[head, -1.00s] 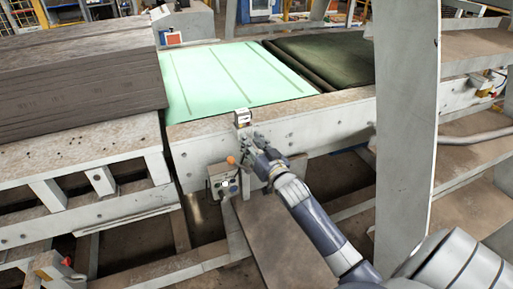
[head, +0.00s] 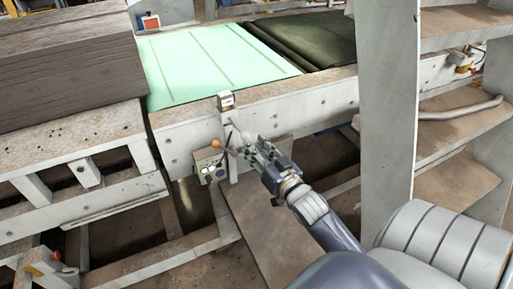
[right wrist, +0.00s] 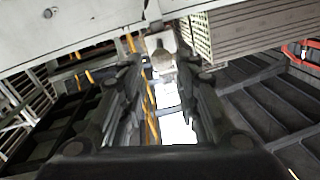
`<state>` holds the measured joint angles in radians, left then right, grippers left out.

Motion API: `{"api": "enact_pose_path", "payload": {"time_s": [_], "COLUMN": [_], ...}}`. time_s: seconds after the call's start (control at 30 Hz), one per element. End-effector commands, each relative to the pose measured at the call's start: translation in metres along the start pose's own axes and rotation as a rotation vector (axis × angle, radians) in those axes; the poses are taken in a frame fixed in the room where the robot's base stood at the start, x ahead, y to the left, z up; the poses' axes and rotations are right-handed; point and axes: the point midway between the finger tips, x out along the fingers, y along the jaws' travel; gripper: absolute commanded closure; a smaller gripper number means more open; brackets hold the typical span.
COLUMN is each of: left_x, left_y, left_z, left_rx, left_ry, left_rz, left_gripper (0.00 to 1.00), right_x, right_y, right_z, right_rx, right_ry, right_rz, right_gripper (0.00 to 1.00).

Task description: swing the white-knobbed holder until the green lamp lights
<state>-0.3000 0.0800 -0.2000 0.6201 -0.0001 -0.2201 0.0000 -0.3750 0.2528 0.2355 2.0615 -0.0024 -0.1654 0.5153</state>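In the head view a small box (head: 208,165) hangs under the front edge of the conveyor, with an orange-tipped lever (head: 215,144) beside it. Small pale greenish spots show on the box's face; I cannot tell for sure whether one is a lit green lamp. A slim holder with a whitish knob (head: 244,136) stands to the right of the lever, below a small black-and-white unit (head: 226,100). My right gripper (head: 254,151) is just right of the knob, fingers toward it. In the right wrist view the fingers are apart, with a pale knob (right wrist: 162,62) beyond them. My left gripper is out of view.
A conveyor with a pale green top (head: 215,62) runs behind the box. A stack of grey-brown slabs (head: 70,70) stands on the left. A tall white post (head: 388,120) stands close to my right arm. A slanted brown board (head: 270,220) lies below.

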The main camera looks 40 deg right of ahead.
Motion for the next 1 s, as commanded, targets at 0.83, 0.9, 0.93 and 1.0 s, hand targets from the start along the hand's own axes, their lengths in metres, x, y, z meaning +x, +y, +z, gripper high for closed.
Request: {"api": "enact_pose_path", "payload": {"time_s": [0.83,0.9,0.93,1.0], "left_x": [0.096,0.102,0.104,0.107], "left_y": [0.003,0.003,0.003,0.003], "left_z": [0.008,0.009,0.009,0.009], "left_rx": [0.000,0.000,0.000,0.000], "left_ry": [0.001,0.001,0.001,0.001], "left_rz": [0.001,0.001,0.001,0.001], "left_gripper": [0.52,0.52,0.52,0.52], "right_x": [-0.002,-0.005,-0.007,-0.009], "right_y": [-0.091,-0.096,-0.097,-0.099], "right_z": [0.060,0.055,0.053,0.048], "right_rx": [-1.588,-1.728,-1.777,-1.866], "right_ry": [-0.113,-0.132,-0.141,-0.158], "right_rz": [0.146,0.184,0.199,0.227], "right_gripper": [1.00,1.00,1.00,1.00]}}
